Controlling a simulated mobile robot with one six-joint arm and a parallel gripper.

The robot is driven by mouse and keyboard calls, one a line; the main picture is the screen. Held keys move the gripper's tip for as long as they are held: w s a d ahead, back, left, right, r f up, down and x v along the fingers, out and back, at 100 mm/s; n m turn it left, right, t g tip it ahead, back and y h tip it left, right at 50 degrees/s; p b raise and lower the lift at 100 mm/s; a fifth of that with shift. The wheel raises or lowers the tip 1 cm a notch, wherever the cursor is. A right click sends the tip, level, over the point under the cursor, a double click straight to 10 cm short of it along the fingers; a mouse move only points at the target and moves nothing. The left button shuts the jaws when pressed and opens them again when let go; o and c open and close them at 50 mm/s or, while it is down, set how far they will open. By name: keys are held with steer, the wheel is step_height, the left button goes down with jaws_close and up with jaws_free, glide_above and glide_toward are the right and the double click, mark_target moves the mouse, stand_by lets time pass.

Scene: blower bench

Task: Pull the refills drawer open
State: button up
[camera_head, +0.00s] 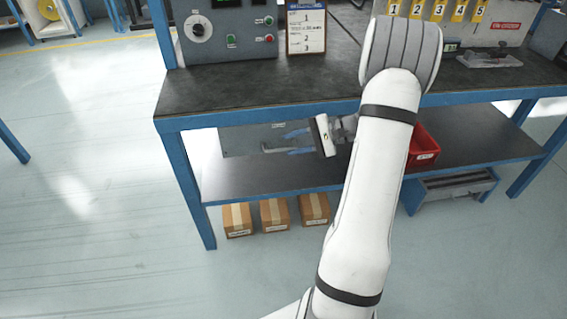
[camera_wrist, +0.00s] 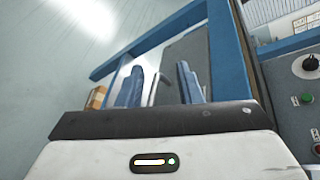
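My gripper (camera_head: 280,142) is under the left half of the bench top, above the lower shelf, with its fingers pointing left. In the wrist view its two blue fingers (camera_wrist: 160,76) stand apart with nothing between them. A grey drawer-like unit (camera_head: 457,189) sits low at the right, beneath the lower shelf. It may be the refills drawer, but I cannot read a label, and my arm and the shelf hide part of it. I cannot tell how far it is open. My gripper is well to its left and apart from it.
The blue-framed bench has a dark top (camera_head: 300,82) and a lower shelf (camera_head: 255,180). A red bin (camera_head: 424,146) stands on the shelf at right. Several cardboard boxes (camera_head: 274,215) stand below. A control panel (camera_head: 230,35) stands on top. Floor at left is clear.

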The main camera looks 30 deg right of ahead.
mark_target(285, 150)
steer(key=w+d+f+m+t+b, duration=0.1)
steer(key=d+f+m+t+b, duration=0.15)
steer(key=d+f, duration=0.25)
steer(key=shift+n, duration=0.35)
steer(key=b+x, duration=0.1)
steer(key=x, duration=0.6)
steer(key=shift+w+a, duration=0.25)
jaws_close()
steer(key=shift+f, duration=0.1)
